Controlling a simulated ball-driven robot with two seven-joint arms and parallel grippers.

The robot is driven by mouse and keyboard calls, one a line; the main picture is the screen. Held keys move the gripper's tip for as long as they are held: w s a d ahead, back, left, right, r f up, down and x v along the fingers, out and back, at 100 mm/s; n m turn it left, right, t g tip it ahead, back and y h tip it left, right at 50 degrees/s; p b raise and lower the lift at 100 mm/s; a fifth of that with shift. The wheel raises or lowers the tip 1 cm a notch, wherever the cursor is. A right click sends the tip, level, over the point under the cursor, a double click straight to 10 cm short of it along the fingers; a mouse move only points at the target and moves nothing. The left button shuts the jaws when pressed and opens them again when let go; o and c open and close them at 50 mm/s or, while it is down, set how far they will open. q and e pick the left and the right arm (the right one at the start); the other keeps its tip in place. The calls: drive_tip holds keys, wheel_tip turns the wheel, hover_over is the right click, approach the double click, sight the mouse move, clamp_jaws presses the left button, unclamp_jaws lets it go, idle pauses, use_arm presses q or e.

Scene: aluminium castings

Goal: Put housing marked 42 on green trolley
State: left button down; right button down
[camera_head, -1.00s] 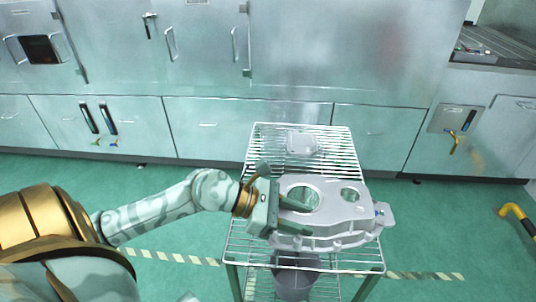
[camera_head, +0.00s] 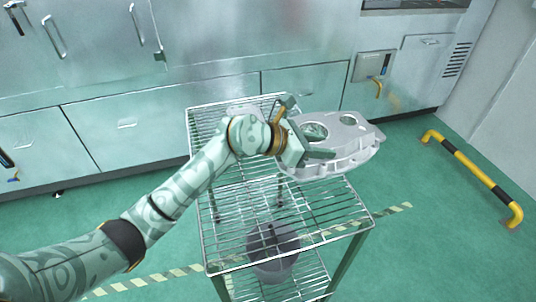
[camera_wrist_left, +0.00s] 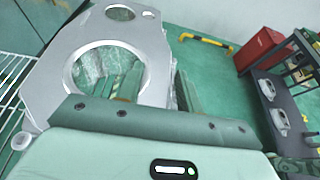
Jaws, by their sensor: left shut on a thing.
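A grey cast housing (camera_head: 352,140) with one large and one small round hole is held by my left gripper (camera_head: 318,152). The gripper is shut on its near left side, and the housing hangs over the right side of the wire rack. In the left wrist view the housing (camera_wrist_left: 150,42) fills the upper left, with the fingers (camera_wrist_left: 152,92) at its large hole. I cannot read a number on it. I cannot identify a green trolley for certain in these views. My right gripper is not in view.
The wire rack (camera_head: 262,212) has a grey bucket (camera_head: 274,250) low inside it. A yellow-black barrier (camera_head: 478,172) stands at right. Steel cabinets (camera_head: 120,125) line the back. A dark shelf unit (camera_wrist_left: 275,95) with castings and a red box (camera_wrist_left: 258,48) show in the wrist view.

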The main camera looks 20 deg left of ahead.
sight(302, 174)
use_arm(q)
drive_tip(key=s+a+f, duration=0.1)
drive_tip(key=s, duration=0.1)
drive_tip(key=s+a+f, duration=0.1)
drive_tip(key=s+a, duration=0.1)
drive_tip(key=s+a+f, duration=0.1)
drive_tip(key=s, duration=0.1)
drive_tip(key=shift+s+a+f, duration=0.3)
drive_tip(key=shift+s, duration=0.1)
drive_tip(key=s+a+f+b, duration=0.1)
drive_tip(key=f, duration=0.1)
drive_tip(key=s+a+f+b, duration=0.1)
drive_tip(key=s+f, duration=0.1)
drive_tip(key=f, duration=0.1)
drive_tip(key=s+a+f+b, duration=0.1)
drive_tip(key=f, duration=0.2)
drive_tip(key=shift+s, duration=0.15)
drive_tip(key=shift+f, duration=0.5)
drive_tip(key=c, duration=0.9)
unclamp_jaws()
drive_tip(key=shift+f, duration=0.15)
drive_tip(key=shift+s, duration=0.1)
